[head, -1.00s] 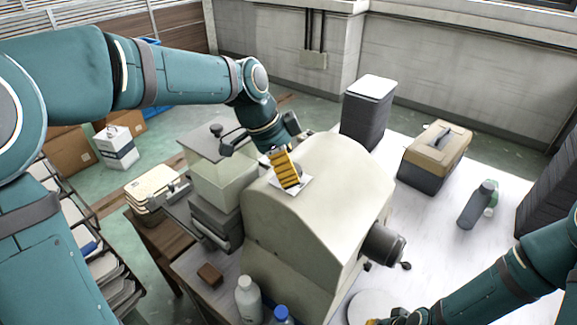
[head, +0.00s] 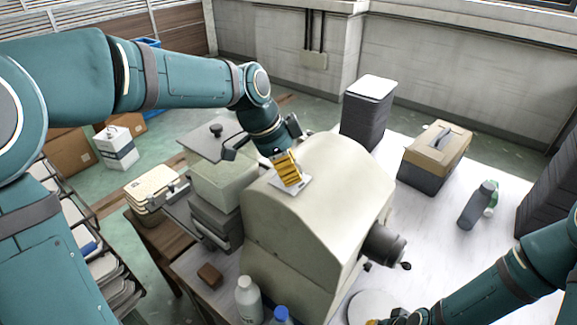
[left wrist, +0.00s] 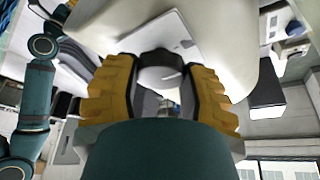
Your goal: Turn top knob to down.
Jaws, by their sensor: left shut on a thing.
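A large beige machine (head: 310,215) with a rounded top stands on the table in the head view. A white plate (head: 283,189) is fixed on its upper curve and also shows in the left wrist view (left wrist: 150,38). A round grey knob (left wrist: 158,77) sits on this plate, with a light mark on its face. My left gripper (head: 291,178) is at the plate, its yellow fingers shut on the knob, one on each side in the left wrist view (left wrist: 160,90). The fingers hide the knob in the head view. My right gripper (head: 385,321) is cut off at the bottom edge.
A dark cylinder (head: 381,244) juts from the machine's right side. Bottles (head: 248,298) stand in front. A clear-topped box (head: 222,178) is close on the left. A toolbox (head: 435,155) and a dark stack (head: 368,115) stand behind.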

